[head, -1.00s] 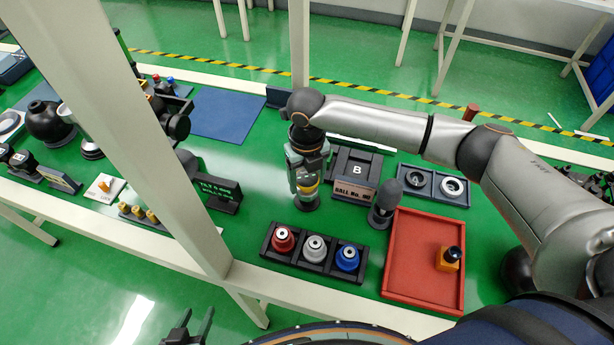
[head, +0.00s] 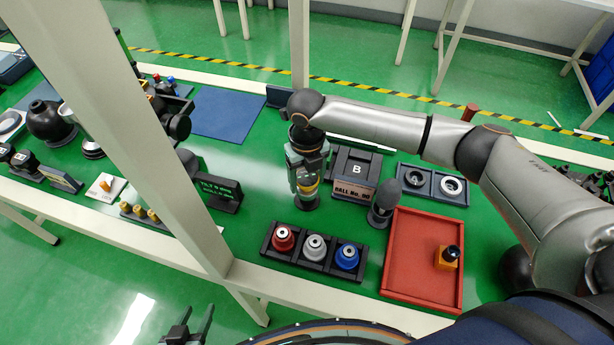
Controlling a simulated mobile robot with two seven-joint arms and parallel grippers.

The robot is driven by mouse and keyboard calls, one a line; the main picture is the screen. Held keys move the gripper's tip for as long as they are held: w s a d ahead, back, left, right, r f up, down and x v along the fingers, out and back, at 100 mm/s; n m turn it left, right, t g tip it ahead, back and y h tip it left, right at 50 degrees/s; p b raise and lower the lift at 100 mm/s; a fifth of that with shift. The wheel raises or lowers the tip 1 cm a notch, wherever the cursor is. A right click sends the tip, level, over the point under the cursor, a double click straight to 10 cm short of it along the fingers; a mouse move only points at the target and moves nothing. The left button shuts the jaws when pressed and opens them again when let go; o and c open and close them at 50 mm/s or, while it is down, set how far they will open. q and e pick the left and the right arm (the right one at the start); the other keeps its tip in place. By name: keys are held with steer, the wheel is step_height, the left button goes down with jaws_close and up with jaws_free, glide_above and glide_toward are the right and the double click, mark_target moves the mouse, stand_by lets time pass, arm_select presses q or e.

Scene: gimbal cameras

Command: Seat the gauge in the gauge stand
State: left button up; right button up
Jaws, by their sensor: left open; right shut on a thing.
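My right gripper (head: 306,178) points down over the table, left of the block marked B. It is shut on a small yellow-banded thing (head: 309,187), which looks like the gauge; the fingers hide much of it. A dark round base (head: 306,204) shows directly below it and may be the gauge stand. I cannot tell whether the gauge touches the base or is seated in it. My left gripper (head: 188,326) is open and empty at the bottom edge of the view, in front of the table.
A black rack (head: 318,269) with red, grey and blue pieces stands in front of my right gripper. A red tray (head: 424,283) with an orange block (head: 447,259) lies to its right. A dark rounded post (head: 385,202) stands between. A pale upright crosses the left side.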

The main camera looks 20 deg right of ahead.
mark_target(307, 178)
steer(key=shift+p, duration=0.35)
steer(key=shift+f+b, duration=0.75)
steer(key=shift+f, duration=0.55)
steer(key=o, duration=1.5)
steer(key=shift+r, duration=0.15)
step_height(307, 178, up, 12)
steer(key=shift+r, duration=0.2)
